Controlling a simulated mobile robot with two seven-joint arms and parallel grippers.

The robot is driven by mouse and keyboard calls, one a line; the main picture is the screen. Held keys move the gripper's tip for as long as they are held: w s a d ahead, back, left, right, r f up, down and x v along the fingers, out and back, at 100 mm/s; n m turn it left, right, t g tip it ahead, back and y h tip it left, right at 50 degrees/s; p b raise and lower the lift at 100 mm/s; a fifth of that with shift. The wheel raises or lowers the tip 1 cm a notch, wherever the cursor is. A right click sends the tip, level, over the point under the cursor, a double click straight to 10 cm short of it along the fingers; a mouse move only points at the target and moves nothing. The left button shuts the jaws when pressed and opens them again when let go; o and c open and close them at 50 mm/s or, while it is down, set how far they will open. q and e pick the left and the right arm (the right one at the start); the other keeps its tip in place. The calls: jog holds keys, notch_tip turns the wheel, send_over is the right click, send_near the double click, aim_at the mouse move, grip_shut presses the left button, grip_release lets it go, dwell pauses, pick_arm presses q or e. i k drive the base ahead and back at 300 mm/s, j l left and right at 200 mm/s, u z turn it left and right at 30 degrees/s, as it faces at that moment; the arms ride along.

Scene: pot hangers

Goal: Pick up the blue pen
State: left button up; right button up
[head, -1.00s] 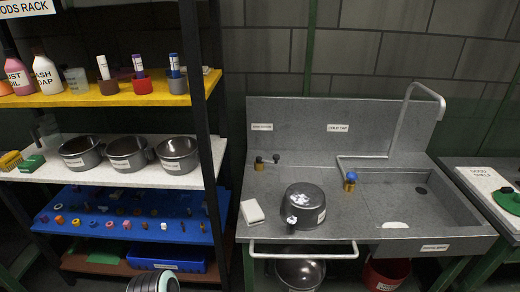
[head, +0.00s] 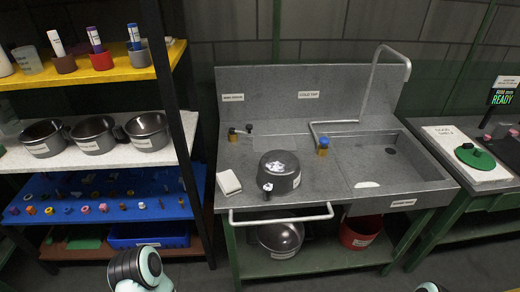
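The blue pen (head: 134,36) stands upright, blue end up, in a grey cup (head: 138,57) on the yellow shelf at the upper left. Its lower part is hidden inside the cup. A purple-topped pen (head: 94,39) stands in a red cup (head: 101,60) to its left. Another pen (head: 56,43) stands in a brown cup (head: 65,64) further left. Part of my arm shows at the bottom left, well below the shelf. Neither gripper is in view.
The yellow shelf (head: 95,76) is part of a rack with dark posts. Pots (head: 93,141) line the white shelf below it. The sink counter (head: 240,194) stands right of the rack, with an upturned pot (head: 280,171). A worktable (head: 490,187) is further right.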

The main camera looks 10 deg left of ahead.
aim_at(133, 30)
jog(key=j+z, duration=0.2)
jog(key=j, duration=0.6)
jog(key=j+z, duration=0.2)
jog(key=j, duration=0.6)
jog(key=k, duration=0.05)
